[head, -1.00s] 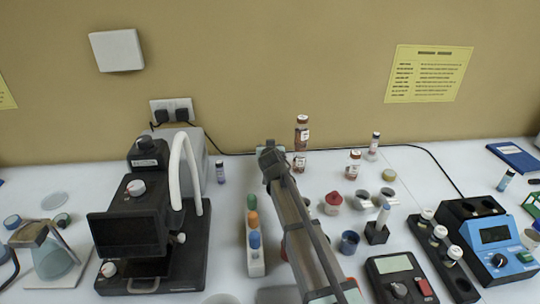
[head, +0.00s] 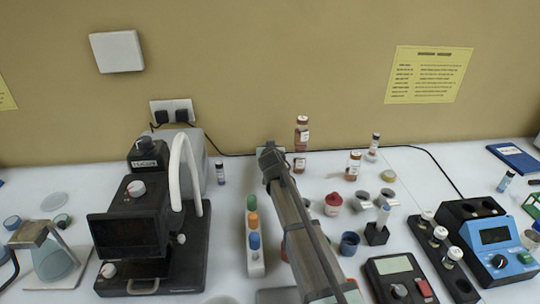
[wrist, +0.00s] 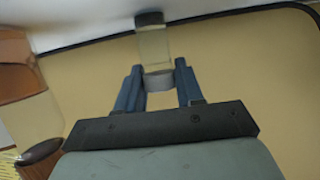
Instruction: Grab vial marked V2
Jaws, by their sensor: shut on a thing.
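My gripper (wrist: 160,82) is shut on a small clear vial (wrist: 154,45) in the wrist view. The blue fingers press on both sides of its grey end (wrist: 158,81); a dark end (wrist: 150,18) lies farther from the fingers. No V2 mark is readable on it. In the head view my wrist (head: 272,160) is near the wall, and the vial and fingertips are hidden behind it. Other small vials stand apart: a dark-capped one (head: 220,173) to the left and another (head: 375,143) to the right. Their labels are too small to read.
Brown bottles (head: 302,133) stand close to the right of my wrist; a brown bottle (wrist: 30,95) fills the wrist view's left side. A rack with coloured caps (head: 254,255) lies left of my arm. A black microscope-like device (head: 132,235) stands farther left. The wall is close behind.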

